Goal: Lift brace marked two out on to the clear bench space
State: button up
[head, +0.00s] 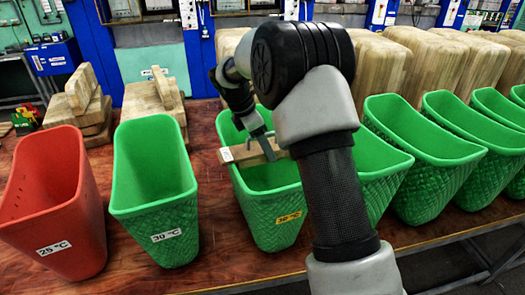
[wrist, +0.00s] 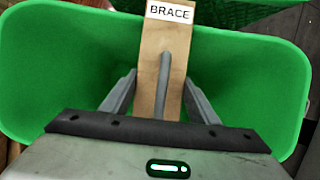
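The brace (head: 243,155) is a flat light-wood bar with a white label at its left end, over the mouth of a green bin (head: 262,206) with a yellow label. In the wrist view the brace (wrist: 154,45) reads "BRACE"; no number is legible. My gripper (head: 262,146) is above that bin. In the wrist view its fingers (wrist: 161,75) lie close along both long edges of the brace, and it looks shut on it. A grey rod lies over the brace's middle. The brace is level near rim height; whether it touches the rim is unclear. My arm hides the bin's right side.
A red bin (head: 60,200) and a green bin (head: 150,190) stand to the left, more green bins (head: 425,150) to the right. Wooden blocks (head: 85,100) are stacked behind. Bare wooden bench (head: 212,120) shows between the bins and along the front edge.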

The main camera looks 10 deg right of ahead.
jog(key=c, duration=0.6)
